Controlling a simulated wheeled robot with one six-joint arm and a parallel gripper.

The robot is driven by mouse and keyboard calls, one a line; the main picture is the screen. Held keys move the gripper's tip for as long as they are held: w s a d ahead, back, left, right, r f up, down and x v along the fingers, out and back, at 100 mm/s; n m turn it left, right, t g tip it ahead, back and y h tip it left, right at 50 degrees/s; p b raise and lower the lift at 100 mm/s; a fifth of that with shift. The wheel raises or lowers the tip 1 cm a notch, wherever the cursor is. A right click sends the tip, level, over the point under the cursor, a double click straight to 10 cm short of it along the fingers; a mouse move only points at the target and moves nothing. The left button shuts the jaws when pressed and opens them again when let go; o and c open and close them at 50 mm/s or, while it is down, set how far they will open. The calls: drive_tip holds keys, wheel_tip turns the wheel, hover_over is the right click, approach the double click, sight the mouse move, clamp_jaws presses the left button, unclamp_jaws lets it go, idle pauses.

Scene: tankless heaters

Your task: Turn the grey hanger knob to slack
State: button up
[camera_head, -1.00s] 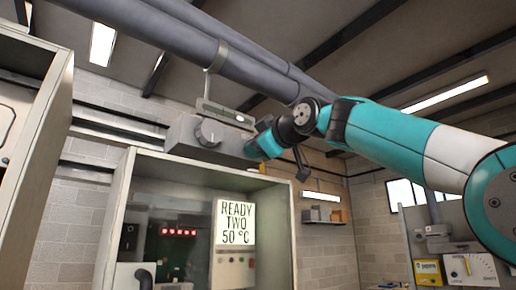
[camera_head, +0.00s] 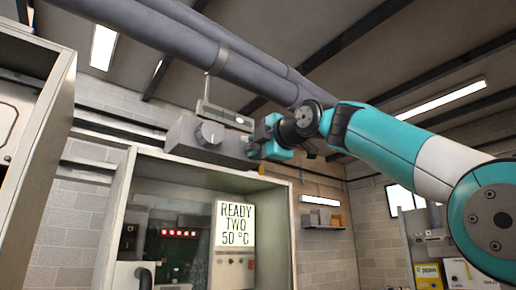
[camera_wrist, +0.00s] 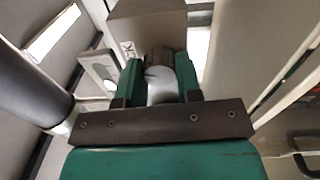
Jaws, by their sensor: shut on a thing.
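A grey box (camera_head: 210,140) hangs under the thick pipes, above the cabinet. My gripper (camera_head: 259,147) is at the box's right end, and in that view the knob there is hidden by it. In the wrist view the grey hanger knob (camera_wrist: 160,88) lies between the two green fingers of my gripper (camera_wrist: 158,72), which is shut on it. Part of a printed word ending in "CK" shows on the box (camera_wrist: 147,25) beside the knob. A round grey dial (camera_head: 209,134) sits on the box's front face, apart from my gripper.
Thick pipes (camera_head: 190,40) run overhead. An open cabinet (camera_head: 45,130) is at the left. A small shelf (camera_head: 326,226) is on the back wall.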

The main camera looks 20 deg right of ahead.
drive_tip(key=shift+n, duration=0.3)
drive_tip(key=o, duration=0.9)
drive_tip(key=shift+o, duration=0.2)
drive_tip(key=b+v, duration=0.3)
drive_tip(key=v, duration=1.4)
drive_tip(key=shift+s, duration=0.2)
